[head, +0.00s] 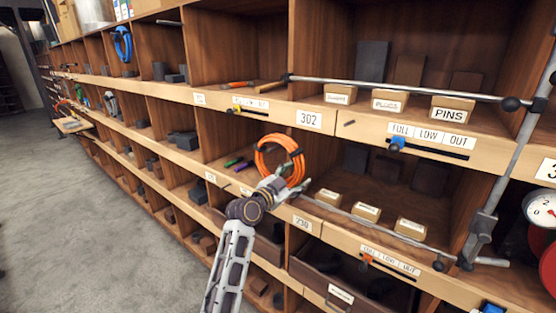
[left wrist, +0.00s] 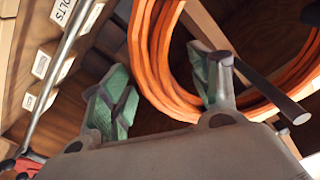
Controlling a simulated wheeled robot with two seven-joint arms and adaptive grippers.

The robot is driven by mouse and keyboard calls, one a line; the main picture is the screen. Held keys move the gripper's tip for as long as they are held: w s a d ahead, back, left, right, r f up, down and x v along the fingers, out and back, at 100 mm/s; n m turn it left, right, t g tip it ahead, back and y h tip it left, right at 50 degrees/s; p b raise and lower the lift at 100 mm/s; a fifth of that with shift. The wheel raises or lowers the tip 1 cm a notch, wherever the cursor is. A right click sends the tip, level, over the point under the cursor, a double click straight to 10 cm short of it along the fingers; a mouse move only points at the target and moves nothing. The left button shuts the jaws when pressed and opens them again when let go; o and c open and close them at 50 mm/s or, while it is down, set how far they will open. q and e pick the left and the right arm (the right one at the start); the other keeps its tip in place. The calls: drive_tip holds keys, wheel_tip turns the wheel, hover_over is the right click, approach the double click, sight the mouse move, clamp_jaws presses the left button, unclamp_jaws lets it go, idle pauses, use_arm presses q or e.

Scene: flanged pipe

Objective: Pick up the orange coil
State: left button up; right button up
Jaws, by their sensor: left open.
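The orange coil (head: 263,153) is a ring of several strands in the opening of a middle shelf bin in the head view. In the left wrist view the orange coil (left wrist: 152,62) fills the top and right, close to the camera. A dark rod (left wrist: 270,90) with a pale round end shows inside the ring. My left gripper (head: 289,184) is at the lower right of the coil. In the wrist view its open green-padded fingers (left wrist: 160,85) stand on either side of the coil's near strands, which pass between them. I cannot tell whether they touch. My right gripper is not in view.
Wooden bin dividers and shelf lips surround the coil. A metal rail (head: 420,90) runs along the upper right shelf, with a box labelled PINS (head: 452,108). A blue coil (head: 122,44) hangs at upper left. The grey floor (head: 90,220) at left is clear.

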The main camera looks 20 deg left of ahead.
use_arm(q)
drive_tip(key=shift+w+d, duration=0.2)
drive_tip(key=shift+w, duration=0.3)
clamp_jaws()
drive_tip(key=shift+r, duration=0.1)
idle(0.3)
